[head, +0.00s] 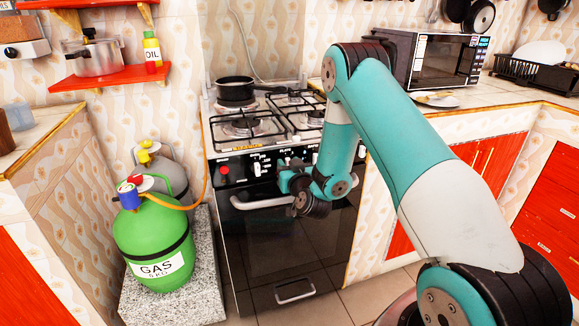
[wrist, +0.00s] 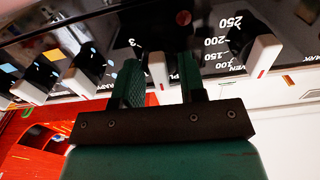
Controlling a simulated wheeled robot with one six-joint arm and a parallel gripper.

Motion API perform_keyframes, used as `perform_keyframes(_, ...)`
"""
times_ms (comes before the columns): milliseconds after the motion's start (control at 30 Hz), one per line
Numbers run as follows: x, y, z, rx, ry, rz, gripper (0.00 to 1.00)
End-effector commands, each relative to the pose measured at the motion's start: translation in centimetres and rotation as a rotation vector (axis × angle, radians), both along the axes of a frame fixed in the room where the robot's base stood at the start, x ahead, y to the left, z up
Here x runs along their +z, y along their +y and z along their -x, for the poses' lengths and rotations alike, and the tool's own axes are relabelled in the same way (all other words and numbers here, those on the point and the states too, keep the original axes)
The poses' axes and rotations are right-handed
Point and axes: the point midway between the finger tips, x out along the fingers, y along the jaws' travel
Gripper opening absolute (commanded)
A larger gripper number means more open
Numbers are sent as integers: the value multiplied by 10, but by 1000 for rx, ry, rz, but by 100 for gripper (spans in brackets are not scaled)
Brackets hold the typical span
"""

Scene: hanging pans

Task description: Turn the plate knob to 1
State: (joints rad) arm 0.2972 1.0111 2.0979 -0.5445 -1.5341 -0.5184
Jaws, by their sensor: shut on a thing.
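The plate knob (wrist: 158,70) shows in the wrist view as a narrow pale piece between my gripper's two fingers. My gripper (wrist: 161,80) is shut on it, with one finger on each side. The fingers hide the other marks, so I cannot read the knob's setting. In the head view my gripper (head: 290,177) is at the stove's front panel and my wrist covers the knob.
The oven knob (wrist: 263,58), with temperature numbers, is to the right of the held knob. Another white knob (wrist: 85,75) is to its left. The oven handle (head: 262,201) sticks out below the panel. A green gas cylinder (head: 155,240) stands left of the stove (head: 275,250).

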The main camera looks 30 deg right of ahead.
Motion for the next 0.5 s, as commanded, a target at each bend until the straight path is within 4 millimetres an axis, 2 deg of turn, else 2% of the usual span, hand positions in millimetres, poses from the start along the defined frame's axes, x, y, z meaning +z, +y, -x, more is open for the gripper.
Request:
perform_keyframes(267,-2,-1,0,0,-39,-146,14)
perform_keyframes(500,-2,-1,0,-1,-96,-341,14)
